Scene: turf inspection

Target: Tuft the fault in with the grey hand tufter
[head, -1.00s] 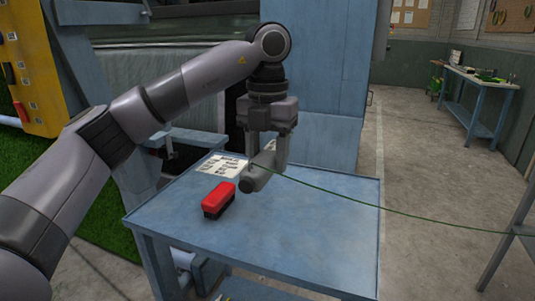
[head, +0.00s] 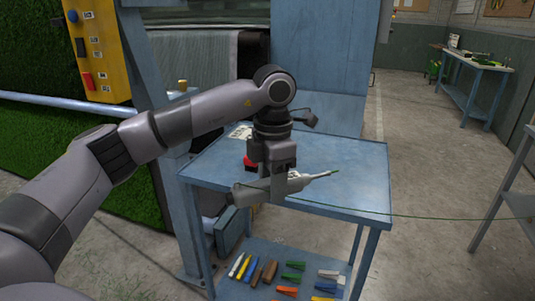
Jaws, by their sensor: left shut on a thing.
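My left gripper (head: 279,186) is shut on the grey hand tufter (head: 248,194), held level above the front part of the blue table. The tufter's thick end points left and its narrow tip points right. A thin green yarn runs from the tip area off to the right. Green turf (head: 62,155) hangs at the left behind my arm, and more lies lower down. I cannot make out a fault in it. My right gripper is not in view.
The blue table (head: 340,165) carries a mostly hidden red block-like thing (head: 249,163) and a paper sheet (head: 240,131). Its lower shelf (head: 235,288) holds several coloured tools. A yellow control panel (head: 93,45) and a blue rail (head: 50,100) stand left. Open floor lies right.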

